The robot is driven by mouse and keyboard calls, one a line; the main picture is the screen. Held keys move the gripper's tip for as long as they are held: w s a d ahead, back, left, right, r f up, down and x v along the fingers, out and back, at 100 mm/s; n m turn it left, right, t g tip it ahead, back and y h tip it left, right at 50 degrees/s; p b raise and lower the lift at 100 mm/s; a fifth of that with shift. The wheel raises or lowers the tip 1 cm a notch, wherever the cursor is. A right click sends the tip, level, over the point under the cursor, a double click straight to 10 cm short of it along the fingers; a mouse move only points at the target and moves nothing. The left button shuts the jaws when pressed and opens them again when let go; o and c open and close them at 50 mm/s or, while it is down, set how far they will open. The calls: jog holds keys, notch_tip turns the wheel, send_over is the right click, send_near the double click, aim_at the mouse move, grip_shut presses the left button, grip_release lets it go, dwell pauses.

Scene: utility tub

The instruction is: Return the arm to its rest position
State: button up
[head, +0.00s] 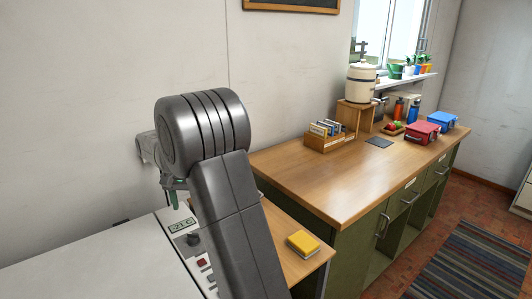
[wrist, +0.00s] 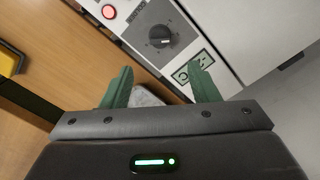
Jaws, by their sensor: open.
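My arm's dark grey links fill the middle of the head view, bent at a large rounded joint. My gripper (wrist: 161,80) shows in the wrist view with its two green fingers apart and nothing clearly held between them. A small grey object (wrist: 149,97) is partly visible behind the fingers; I cannot tell what it is. In the head view the gripper is mostly hidden behind my arm, with a bit of green (head: 174,197) showing above the white machine (head: 110,263).
The machine's panel has a dial (wrist: 160,37) and a red button (wrist: 109,11), close to the fingers. The wooden counter (head: 320,185) holds a card box (head: 325,138), a crock (head: 362,84) and red (head: 420,132) and blue (head: 442,120) boxes.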

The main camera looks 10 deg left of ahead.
aim_at(192, 234)
notch_tip(192, 234, down, 12)
jog(key=shift+f+p, duration=0.25)
jog(key=shift+p, duration=0.1)
notch_tip(192, 234, up, 14)
notch_tip(192, 234, down, 13)
jog(key=shift+f, duration=0.45)
jog(key=m+p, duration=0.1)
jog(key=m, duration=0.4)
jog(key=m+p, duration=0.2)
jog(key=m, duration=0.2)
jog(key=shift+r+m, duration=0.1)
jog(key=shift+m, duration=0.2)
notch_tip(192, 234, up, 10)
jog(key=b, duration=0.1)
dwell(0.4)
